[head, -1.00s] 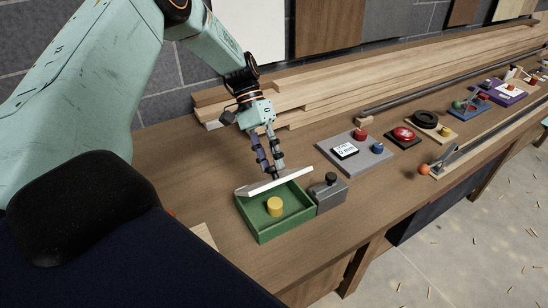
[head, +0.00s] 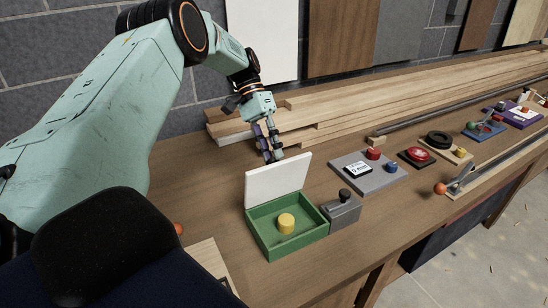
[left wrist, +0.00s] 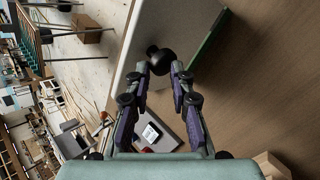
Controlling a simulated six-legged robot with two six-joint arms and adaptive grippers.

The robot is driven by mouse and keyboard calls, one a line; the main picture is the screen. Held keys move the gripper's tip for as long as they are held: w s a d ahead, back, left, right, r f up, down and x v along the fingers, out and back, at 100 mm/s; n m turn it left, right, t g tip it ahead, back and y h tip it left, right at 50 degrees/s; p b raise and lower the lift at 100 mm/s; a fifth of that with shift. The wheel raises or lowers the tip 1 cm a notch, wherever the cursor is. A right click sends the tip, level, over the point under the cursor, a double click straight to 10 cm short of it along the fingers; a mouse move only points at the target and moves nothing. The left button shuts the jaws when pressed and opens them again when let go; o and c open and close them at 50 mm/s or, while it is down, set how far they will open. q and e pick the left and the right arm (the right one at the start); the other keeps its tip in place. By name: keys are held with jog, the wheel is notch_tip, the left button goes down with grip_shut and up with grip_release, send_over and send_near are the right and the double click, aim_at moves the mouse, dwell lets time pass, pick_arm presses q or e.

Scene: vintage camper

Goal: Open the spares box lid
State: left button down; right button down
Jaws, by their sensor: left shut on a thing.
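The spares box (head: 292,246) is a green open tray on the bench in the head view, with a yellow cylinder (head: 286,223) inside. Its white lid (head: 277,183) stands steeply raised at the far edge. My left gripper (head: 273,158) is behind the lid's upper edge. In the left wrist view its fingertips close around a round black knob (left wrist: 160,62), which appears to be on the lid (left wrist: 150,25). The lid hides part of this contact in the head view. My right gripper is not in view.
A grey block with a black knob (head: 341,211) stands right beside the box. A grey panel (head: 379,181) with red and blue buttons lies farther right. Stacked planks (head: 330,115) run along the wall. Bench in front of the panel is clear.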

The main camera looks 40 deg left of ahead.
pick_arm(q)
jog(key=shift+s+a+f, duration=0.25)
jog(key=shift+a+f, duration=0.05)
jog(key=shift+f, duration=0.35)
jog(key=shift+s+a+f, duration=0.2)
jog(key=shift+a+f, duration=0.1)
jog(key=shift+f, duration=0.35)
jog(key=c, duration=1.7)
grip_release()
jog(key=o, duration=0.5)
jog(key=shift+w+a+f, duration=0.1)
jog(key=shift+a+f, duration=0.05)
jog(key=shift+a, duration=0.1)
jog(key=shift+o, duration=1)
jog(key=shift+w+a+f, duration=0.2)
jog(key=shift+w+a, duration=0.05)
jog(key=shift+a, duration=0.05)
jog(key=shift+w, duration=0.1)
jog(key=shift+d+r, duration=0.2)
jog(key=shift+d, duration=0.1)
